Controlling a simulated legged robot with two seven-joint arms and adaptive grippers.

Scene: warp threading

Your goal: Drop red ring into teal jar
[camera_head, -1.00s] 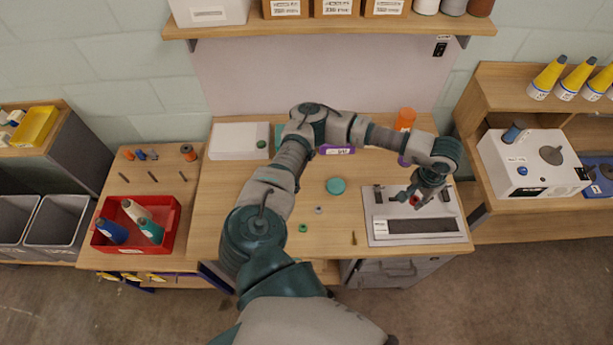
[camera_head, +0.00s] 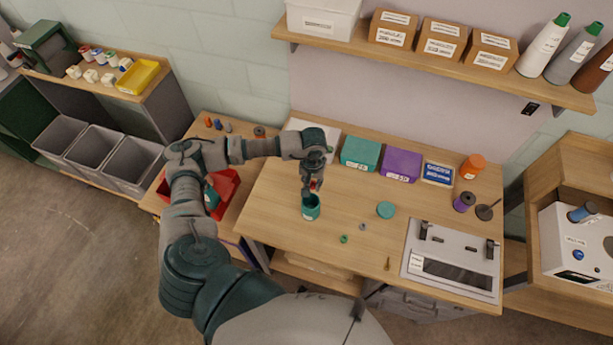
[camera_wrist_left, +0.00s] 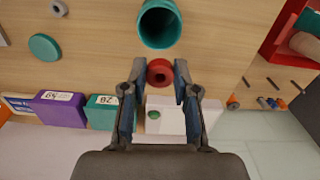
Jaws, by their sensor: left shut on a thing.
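My left gripper (camera_head: 314,187) is shut on the red ring (camera_wrist_left: 160,72), which sits between its fingertips in the left wrist view. The gripper hangs pointing down, just above the open teal jar (camera_head: 311,211) in the head view. In the left wrist view the dark mouth of the teal jar (camera_wrist_left: 160,22) lies just beyond the ring, and the two look apart. Only a small part of the ring shows in the head view. A round teal lid (camera_head: 385,210) lies on the table to the right of the jar. My right gripper is not in view.
A green nut (camera_head: 343,239) and a grey nut (camera_head: 362,227) lie right of the jar. Teal (camera_head: 361,154) and purple (camera_head: 401,164) boxes stand at the back. A grey device (camera_head: 451,262) is at the right. A red bin (camera_head: 227,190) is left, partly behind my arm.

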